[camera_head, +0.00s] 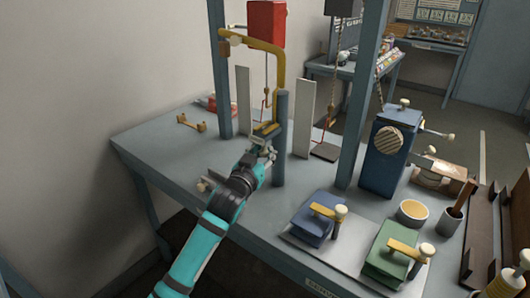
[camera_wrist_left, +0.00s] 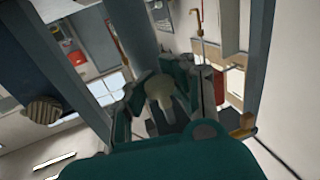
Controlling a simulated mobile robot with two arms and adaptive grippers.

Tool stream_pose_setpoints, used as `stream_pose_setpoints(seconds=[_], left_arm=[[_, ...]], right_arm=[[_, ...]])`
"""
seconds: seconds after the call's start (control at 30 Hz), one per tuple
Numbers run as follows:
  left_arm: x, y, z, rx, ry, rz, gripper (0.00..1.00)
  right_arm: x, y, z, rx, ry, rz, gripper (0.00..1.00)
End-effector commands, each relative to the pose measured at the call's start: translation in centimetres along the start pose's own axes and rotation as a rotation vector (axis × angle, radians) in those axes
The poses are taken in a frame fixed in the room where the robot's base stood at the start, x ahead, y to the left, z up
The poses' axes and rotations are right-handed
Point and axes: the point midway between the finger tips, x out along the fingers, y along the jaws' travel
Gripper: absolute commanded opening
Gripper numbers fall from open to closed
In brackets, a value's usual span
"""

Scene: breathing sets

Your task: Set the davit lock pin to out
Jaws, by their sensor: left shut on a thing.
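The davit is a yellow bent arm (camera_head: 281,65) on top of a blue-grey post (camera_head: 281,150) that stands on the bench. My left gripper (camera_head: 264,146) is at the post, just below the davit's lower end, and covers the pin area in the head view. In the left wrist view a pale beige knob (camera_wrist_left: 160,92), which looks like the lock pin's handle, lies between the two dark fingers of the left gripper (camera_wrist_left: 162,82). The fingers are shut on it. How far the pin sits in the post is hidden. My right gripper is not in view.
The bench (camera_head: 165,150) has a blue box (camera_head: 314,222) and a green box (camera_head: 388,256) with yellow handles at the front right. A tall blue unit (camera_head: 385,160) and a yellow-topped cup (camera_head: 412,213) stand right. White upright plates (camera_head: 303,118) flank the post.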

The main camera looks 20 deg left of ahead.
Motion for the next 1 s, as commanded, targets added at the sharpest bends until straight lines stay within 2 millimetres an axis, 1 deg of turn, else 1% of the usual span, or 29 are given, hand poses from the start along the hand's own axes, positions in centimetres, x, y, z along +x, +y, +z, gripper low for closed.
stream_pose_setpoints(seconds=[0.1, 0.27, 0.5, 0.53, 0.8, 1.0], left_arm=[[-0.1, 0.1, 0.6, -0.002, -0.007, 0.002, 0.00], [-0.1, 0.1, 2.5, -0.003, -0.010, 0.002, 0.00], [-0.1, 0.1, 2.6, -0.001, -0.010, 0.002, 0.00], [-0.1, 0.1, 2.6, -0.001, -0.010, 0.002, 0.15], [-0.1, 0.1, 2.4, -0.001, -0.006, 0.001, 0.49], [0.0, 0.1, 2.3, -0.001, -0.004, 0.001, 0.49]], right_arm=[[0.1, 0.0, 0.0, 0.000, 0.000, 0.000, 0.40], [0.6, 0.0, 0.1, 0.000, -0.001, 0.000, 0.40], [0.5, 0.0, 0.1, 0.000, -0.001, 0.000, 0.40], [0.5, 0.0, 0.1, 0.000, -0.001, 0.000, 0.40], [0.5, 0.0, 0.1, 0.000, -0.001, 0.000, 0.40], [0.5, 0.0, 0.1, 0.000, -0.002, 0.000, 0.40]])
